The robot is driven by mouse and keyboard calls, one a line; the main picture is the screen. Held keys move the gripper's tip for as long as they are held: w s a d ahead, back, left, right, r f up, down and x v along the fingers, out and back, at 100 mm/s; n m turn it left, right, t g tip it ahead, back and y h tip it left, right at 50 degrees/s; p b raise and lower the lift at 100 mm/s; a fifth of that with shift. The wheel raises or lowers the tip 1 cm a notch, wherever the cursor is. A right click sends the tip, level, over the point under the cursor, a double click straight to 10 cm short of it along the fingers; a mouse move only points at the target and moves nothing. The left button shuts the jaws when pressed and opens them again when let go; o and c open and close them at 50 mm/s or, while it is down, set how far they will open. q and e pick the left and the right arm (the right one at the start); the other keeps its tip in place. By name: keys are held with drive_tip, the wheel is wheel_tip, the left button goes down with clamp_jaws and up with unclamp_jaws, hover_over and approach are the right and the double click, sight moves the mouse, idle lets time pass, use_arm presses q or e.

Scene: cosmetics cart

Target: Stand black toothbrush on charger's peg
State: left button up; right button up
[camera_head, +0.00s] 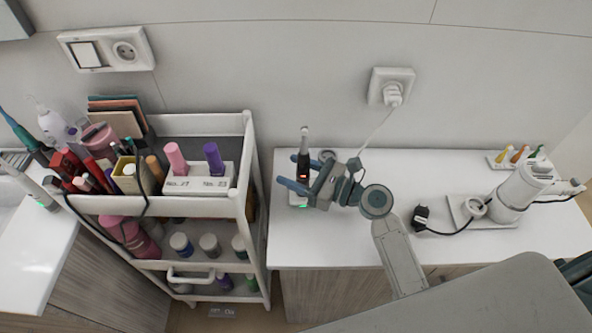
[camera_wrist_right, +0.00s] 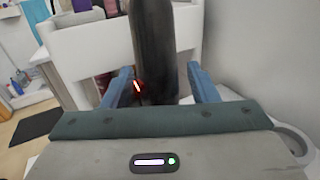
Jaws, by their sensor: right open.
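The black toothbrush (camera_head: 304,162) stands upright at the left end of the white counter, its pale head on top. It also shows in the right wrist view (camera_wrist_right: 154,45), with a small red light on its handle. My right gripper (camera_head: 300,182) is open, its blue fingers on either side of the handle, with gaps visible in the right wrist view (camera_wrist_right: 162,88). The white charger (camera_head: 297,199), with a green light, lies below the gripper. The fingers hide the toothbrush's foot and the peg, so I cannot tell whether it sits on the peg. My left gripper is not in view.
A white cart (camera_head: 256,225) with cosmetics stands left of the counter (camera_head: 340,243). A wall socket (camera_head: 391,86) with a plugged cord is behind. A white appliance (camera_head: 515,193) and a black plug (camera_head: 421,214) lie to the right. The counter's front middle is clear.

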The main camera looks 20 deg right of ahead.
drive_tip(key=shift+s+d+f, duration=0.15)
drive_tip(key=shift+s+d, duration=0.05)
drive_tip(key=shift+d, duration=0.05)
drive_tip(key=b+v, duration=0.3)
drive_tip(key=v, duration=0.5)
drive_tip(key=shift+s+d, duration=0.1)
drive_tip(key=shift+b+v, duration=0.45)
drive_tip(key=shift+v, duration=0.5)
